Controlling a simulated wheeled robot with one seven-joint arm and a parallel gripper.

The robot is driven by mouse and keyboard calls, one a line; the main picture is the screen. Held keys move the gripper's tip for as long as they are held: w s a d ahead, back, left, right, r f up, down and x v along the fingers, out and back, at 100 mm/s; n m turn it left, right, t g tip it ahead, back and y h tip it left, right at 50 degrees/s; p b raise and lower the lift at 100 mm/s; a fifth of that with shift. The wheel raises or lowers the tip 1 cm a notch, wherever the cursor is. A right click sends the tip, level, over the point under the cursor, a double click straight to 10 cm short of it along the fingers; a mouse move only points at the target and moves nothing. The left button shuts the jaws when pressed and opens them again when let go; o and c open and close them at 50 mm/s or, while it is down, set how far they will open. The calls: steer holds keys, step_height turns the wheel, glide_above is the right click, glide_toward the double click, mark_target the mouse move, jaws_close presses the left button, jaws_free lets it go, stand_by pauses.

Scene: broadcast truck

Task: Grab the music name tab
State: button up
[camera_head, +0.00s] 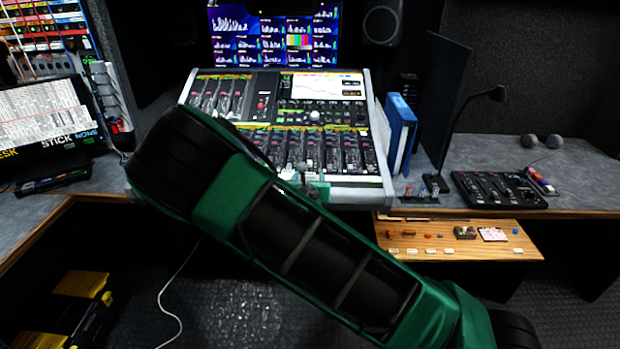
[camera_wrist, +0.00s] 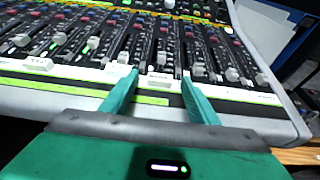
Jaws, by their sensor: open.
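In the wrist view, a small white tab (camera_wrist: 160,77) with dark lettering, which looks like "MUSIC", lies on the front strip of the mixing console (camera_wrist: 262,101), below the faders. My gripper (camera_wrist: 159,79) is open, with one green finger on each side of this tab. I cannot tell whether the fingers touch it. Another white lettered tab (camera_wrist: 38,63) lies further left on the same strip. In the head view, my green and black arm crosses in front of the console (camera_head: 350,195) and mostly hides my gripper and the tab.
A wooden shelf (camera_head: 460,232) below the right desk holds several white tabs and small parts. Blue binders (camera_head: 400,130), a gooseneck lamp (camera_head: 470,120) and a small controller (camera_head: 498,190) stand right of the console. A yellow and black case (camera_head: 80,285) is on the floor at left.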

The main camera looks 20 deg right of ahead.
steer(key=shift+w+d+f, duration=0.15)
steer(key=shift+w, duration=0.15)
steer(key=shift+c, duration=0.3)
steer(key=c, duration=1.1)
steer(key=shift+o, duration=0.2)
